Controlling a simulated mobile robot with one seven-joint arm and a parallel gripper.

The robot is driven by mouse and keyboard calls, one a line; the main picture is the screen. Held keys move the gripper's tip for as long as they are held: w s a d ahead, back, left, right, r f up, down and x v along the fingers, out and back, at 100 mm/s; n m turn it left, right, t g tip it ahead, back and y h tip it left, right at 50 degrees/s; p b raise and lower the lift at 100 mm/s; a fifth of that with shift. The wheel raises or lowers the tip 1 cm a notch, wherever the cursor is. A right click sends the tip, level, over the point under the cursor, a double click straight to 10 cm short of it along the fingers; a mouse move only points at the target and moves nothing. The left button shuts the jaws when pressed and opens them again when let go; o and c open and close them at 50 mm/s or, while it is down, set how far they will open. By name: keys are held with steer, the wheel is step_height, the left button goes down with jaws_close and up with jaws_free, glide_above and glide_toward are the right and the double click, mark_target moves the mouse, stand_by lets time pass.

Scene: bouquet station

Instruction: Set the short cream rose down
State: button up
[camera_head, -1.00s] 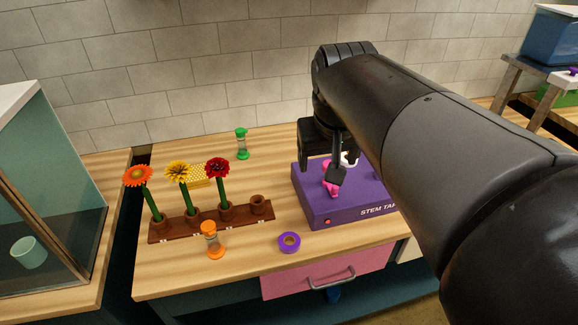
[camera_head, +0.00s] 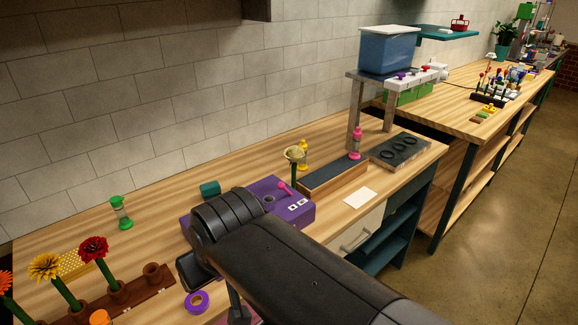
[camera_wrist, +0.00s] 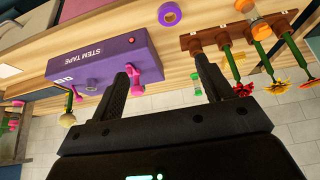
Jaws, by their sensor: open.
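The cream rose (camera_head: 294,154) stands upright on a short green stem at the right end of the purple stem tape box (camera_head: 306,218). I cannot tell whether its stem is in the box or beside it. In the wrist view the rose (camera_wrist: 68,119) shows at the left, past the end of the box (camera_wrist: 100,66). My gripper (camera_wrist: 163,72) is open and empty, apart from the rose. One finger lies in front of the box, near its pink lever (camera_wrist: 133,90); the other lies toward the brown flower rack (camera_wrist: 215,38). In the head view my arm partly hides the gripper.
A purple tape roll (camera_head: 197,302) lies by the rack. A green timer (camera_head: 121,212) stands behind.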

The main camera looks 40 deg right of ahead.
steer(key=w+d+m+t+h, duration=0.2)
steer(key=w+d+t+h, duration=0.1)
steer(key=w+d, duration=0.75)
steer(key=m+t+h, duration=0.3)
steer(key=t+h, duration=0.1)
steer(key=t, duration=0.3)
glide_toward(292, 146)
steer(key=shift+t, duration=0.3)
steer(key=w, duration=0.1)
steer(key=w+d+f, duration=0.1)
steer(key=w, duration=0.1)
steer(key=w+d, duration=0.1)
steer(key=shift+w+f, duration=0.25)
steer(key=shift+f, duration=0.1)
steer(key=x, duration=0.5)
steer(key=shift+w+d+r, duration=0.2)
steer(key=shift+d+r, duration=0.05)
steer(key=shift+r, duration=0.05)
steer(key=c, duration=1.1)
